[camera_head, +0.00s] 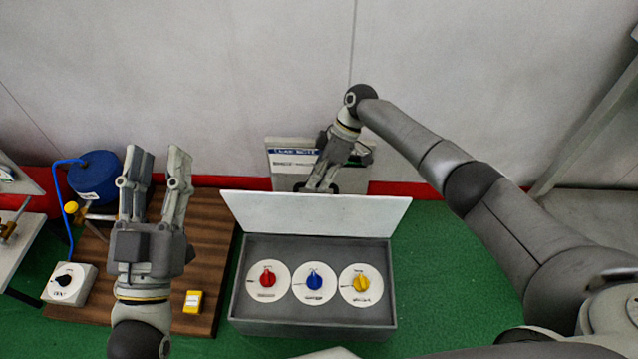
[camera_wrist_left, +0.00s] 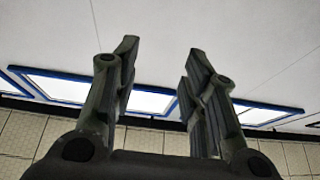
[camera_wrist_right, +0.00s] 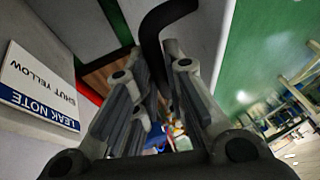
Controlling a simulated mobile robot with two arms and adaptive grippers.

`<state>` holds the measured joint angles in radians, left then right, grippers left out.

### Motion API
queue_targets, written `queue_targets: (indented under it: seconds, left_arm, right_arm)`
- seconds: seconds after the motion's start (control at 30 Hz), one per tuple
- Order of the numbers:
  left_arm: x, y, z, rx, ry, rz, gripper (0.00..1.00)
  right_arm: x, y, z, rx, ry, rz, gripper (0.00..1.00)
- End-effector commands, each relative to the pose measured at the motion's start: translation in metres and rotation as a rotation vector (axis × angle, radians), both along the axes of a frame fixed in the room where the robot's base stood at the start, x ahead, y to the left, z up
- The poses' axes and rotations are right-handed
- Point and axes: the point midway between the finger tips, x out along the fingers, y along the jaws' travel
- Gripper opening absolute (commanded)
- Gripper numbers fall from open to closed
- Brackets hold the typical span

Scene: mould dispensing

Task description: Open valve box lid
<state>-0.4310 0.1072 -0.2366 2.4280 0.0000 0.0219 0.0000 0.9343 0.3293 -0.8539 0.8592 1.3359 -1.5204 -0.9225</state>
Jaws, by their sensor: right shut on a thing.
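The grey valve box (camera_head: 312,318) stands on the green surface with its white lid (camera_head: 315,213) raised along the back edge. Inside the box show a red knob (camera_head: 267,279), a blue knob (camera_head: 314,281) and a yellow knob (camera_head: 361,283) on white dials. My right gripper (camera_head: 322,183) is behind the raised lid. In the right wrist view its fingers close around the black curved handle (camera_wrist_right: 155,40) of the lid. My left gripper (camera_head: 157,165) is open and empty above the wooden board, left of the box; its fingers also stand apart in the left wrist view (camera_wrist_left: 157,75).
A leak note sign (camera_head: 290,160) stands behind the box; in the right wrist view the note (camera_wrist_right: 40,88) reads "SHUT YELLOW". The wooden board (camera_head: 212,240) holds a blue round container (camera_head: 97,176), a white dial box (camera_head: 69,284) and a small yellow block (camera_head: 193,301).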

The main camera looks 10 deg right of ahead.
Motion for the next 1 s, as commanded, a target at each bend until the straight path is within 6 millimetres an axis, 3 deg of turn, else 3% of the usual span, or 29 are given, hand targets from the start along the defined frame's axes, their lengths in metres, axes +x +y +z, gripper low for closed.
queue_targets:
  seconds: [0.03, 0.3, 0.7, 0.73, 0.87, 1.0]
  left_arm:
    - [-0.002, 0.0, 0.002, -0.007, -0.025, -0.001, 0.4]
    - [-0.009, 0.0, 0.015, -0.028, -0.1, -0.006, 0.4]
    - [-0.01, 0.0, 0.016, -0.029, -0.105, -0.006, 0.4]
    - [-0.01, 0.0, 0.016, -0.029, -0.105, -0.006, 0.4]
    - [-0.009, 0.0, 0.016, -0.029, -0.103, -0.006, 0.4]
    - [-0.009, 0.0, 0.016, -0.029, -0.102, -0.006, 0.4]
  right_arm:
    - [-0.004, -0.006, -0.012, -0.017, 0.019, 0.001, 0.0]
    - [-0.003, -0.007, -0.012, -0.014, 0.037, 0.0, 0.0]
    - [-0.003, -0.007, -0.011, -0.014, 0.038, -0.001, 0.0]
    - [-0.003, -0.007, -0.011, -0.014, 0.038, -0.001, 0.16]
    - [-0.002, -0.006, -0.009, -0.009, 0.035, -0.002, 0.33]
    - [-0.001, -0.004, -0.007, -0.006, 0.032, -0.002, 0.34]
